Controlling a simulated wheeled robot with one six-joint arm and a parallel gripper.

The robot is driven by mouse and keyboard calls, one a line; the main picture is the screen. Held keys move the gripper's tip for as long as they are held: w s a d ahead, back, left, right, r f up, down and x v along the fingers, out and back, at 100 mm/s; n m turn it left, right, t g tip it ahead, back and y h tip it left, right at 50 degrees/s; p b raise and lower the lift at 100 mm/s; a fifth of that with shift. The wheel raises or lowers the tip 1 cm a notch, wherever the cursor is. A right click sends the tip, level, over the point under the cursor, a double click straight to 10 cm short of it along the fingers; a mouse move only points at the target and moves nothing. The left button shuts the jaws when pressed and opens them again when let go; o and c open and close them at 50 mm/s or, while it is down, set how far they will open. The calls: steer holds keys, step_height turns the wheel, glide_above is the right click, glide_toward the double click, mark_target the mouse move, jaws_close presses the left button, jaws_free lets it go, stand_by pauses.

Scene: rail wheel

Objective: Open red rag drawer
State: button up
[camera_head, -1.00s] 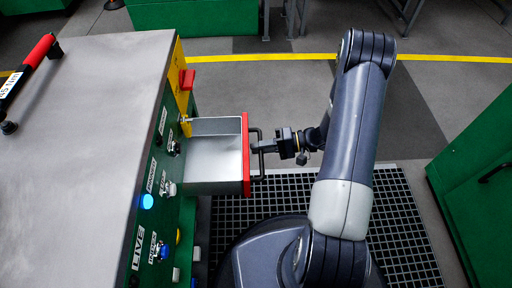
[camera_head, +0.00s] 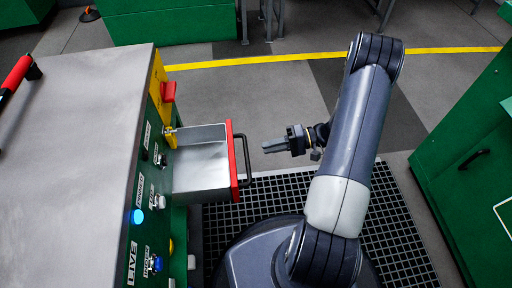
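The red-fronted drawer (camera_head: 202,168) sticks out of the right side of the green machine cabinet. Its metal tray is pulled out and looks empty. Its dark handle (camera_head: 246,160) is on the red front. My gripper (camera_head: 268,147) is to the right of the handle with a gap between them, touching nothing. Its fingers point left toward the handle. From this view the fingers look close together, and I cannot tell if there is a gap between them.
The machine's grey top (camera_head: 75,120) fills the left. Labelled buttons and a lit blue lamp (camera_head: 137,217) line its side. A green cabinet (camera_head: 465,160) with a dark handle stands at the right. A floor grating (camera_head: 385,230) lies beneath my arm; open floor lies beyond it.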

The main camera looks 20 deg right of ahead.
mark_target(246, 151)
steer(key=shift+v, duration=1.25)
steer(key=b+x, duration=0.1)
steer(key=x, duration=1)
steer(key=shift+a+b, duration=0.15)
steer(key=shift+b, duration=0.25)
